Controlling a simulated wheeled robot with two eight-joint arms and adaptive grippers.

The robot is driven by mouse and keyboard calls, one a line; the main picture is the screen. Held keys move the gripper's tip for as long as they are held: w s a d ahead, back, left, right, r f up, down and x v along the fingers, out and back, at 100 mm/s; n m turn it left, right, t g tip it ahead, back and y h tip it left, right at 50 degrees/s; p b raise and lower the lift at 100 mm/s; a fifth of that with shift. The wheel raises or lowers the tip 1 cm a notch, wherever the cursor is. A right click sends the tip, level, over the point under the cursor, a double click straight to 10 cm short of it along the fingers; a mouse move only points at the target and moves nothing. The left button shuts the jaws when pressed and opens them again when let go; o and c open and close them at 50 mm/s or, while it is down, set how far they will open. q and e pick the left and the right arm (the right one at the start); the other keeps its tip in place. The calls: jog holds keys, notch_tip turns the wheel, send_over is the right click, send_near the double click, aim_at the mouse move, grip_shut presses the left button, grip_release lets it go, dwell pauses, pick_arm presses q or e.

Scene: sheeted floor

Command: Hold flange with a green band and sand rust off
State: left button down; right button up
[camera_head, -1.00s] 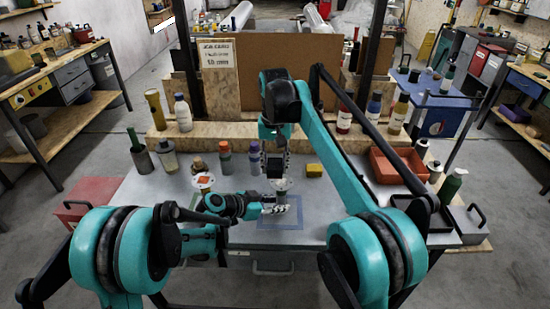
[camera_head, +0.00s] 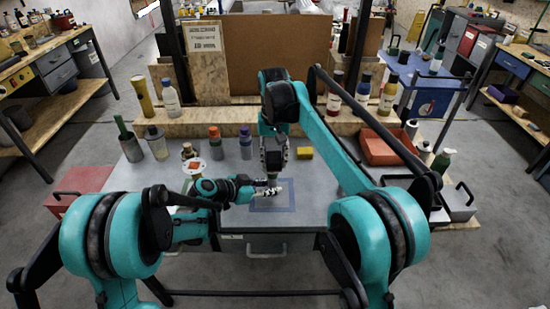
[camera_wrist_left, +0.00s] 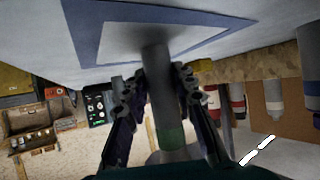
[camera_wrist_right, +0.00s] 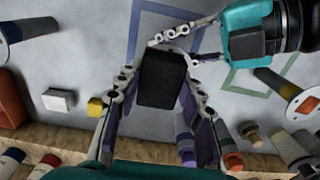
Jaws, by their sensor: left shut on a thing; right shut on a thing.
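My left gripper (camera_head: 268,190) is shut around a grey cylindrical stem, part of the flange (camera_wrist_left: 160,75), above the bench. A green band (camera_wrist_left: 172,137) shows on the stem in the left wrist view. My right gripper (camera_head: 274,158) is shut on a black block (camera_wrist_right: 162,78), just above the left fingertips. In the right wrist view the block hides what lies beneath it; I cannot tell whether it touches the flange. Another flange (camera_head: 195,167), with an orange mark on its pale disc, stands left on the bench.
A blue outlined square (camera_head: 285,205) marks the grey bench (camera_head: 320,190) below the grippers. Bottles, including an orange-capped one (camera_head: 216,145), and a yellow block (camera_head: 304,153) stand behind. A red bin (camera_head: 385,150) is at right.

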jog(key=a, duration=0.2)
jog(key=shift+a, duration=0.35)
notch_tip(320, 180, up, 8)
jog(key=shift+r, duration=0.15)
dwell(0.5)
pick_arm(q)
jog(key=c, duration=1.2)
grip_release()
jog(key=shift+o, duration=0.2)
jog(key=v, duration=1.2)
jog(key=shift+s, duration=0.1)
